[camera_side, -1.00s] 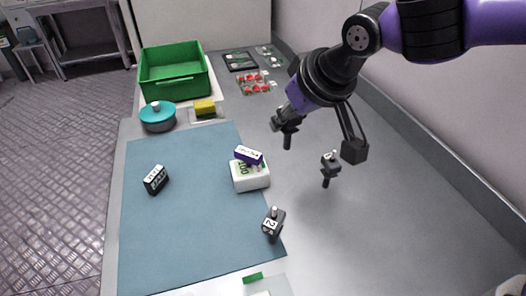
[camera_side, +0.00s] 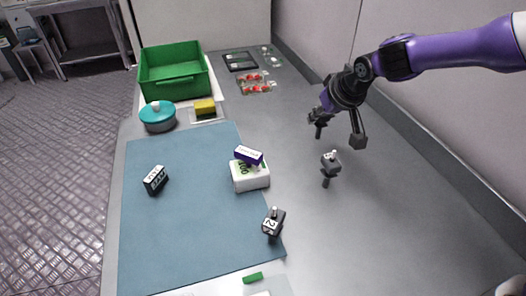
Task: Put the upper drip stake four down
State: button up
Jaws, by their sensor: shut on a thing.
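My gripper (camera_side: 318,117) is at the upper right, over the grey bench, shut on a dark drip stake (camera_side: 319,132) whose peg points down. Its label is hidden, so I cannot read its number. Another dark drip stake (camera_side: 330,164) stands upright on the bench, nearer the camera than my gripper; its mark is too small to read. A further drip stake (camera_side: 272,223) marked 2 stands at the right edge of the blue mat (camera_side: 180,240). I cannot tell whether the held stake's tip touches the bench.
A white block (camera_side: 250,179) with a purple-and-white labelled piece (camera_side: 248,155) on top sits at the mat's right edge. A black labelled block (camera_side: 155,180) lies on the mat. A teal pot (camera_side: 157,119) and green crate (camera_side: 174,77) stand behind. The right bench is mostly clear.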

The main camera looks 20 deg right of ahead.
jog(key=shift+f, duration=0.85)
jog(key=o, duration=0.8)
jog(key=shift+f, duration=0.1)
